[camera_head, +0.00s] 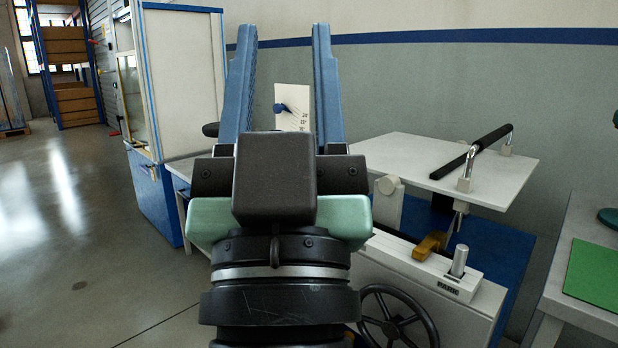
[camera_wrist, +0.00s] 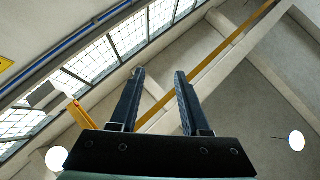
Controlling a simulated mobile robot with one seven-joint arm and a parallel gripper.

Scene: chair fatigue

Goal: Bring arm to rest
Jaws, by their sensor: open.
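My gripper (camera_head: 281,75) stands upright in the middle of the head view, close to the camera. Its two blue fingers are spread apart with nothing between them. In the wrist view the gripper (camera_wrist: 158,88) also shows open and empty, and the fingers point up toward the ceiling. My wrist hides part of the machine behind it in the head view.
A machine with a white plate (camera_head: 440,165), a black bar (camera_head: 470,152) and a handwheel (camera_head: 398,318) stands right of my arm. A side table with a green mat (camera_head: 597,285) is at far right. A white and blue cabinet (camera_head: 185,80) stands behind left. Floor at left is clear.

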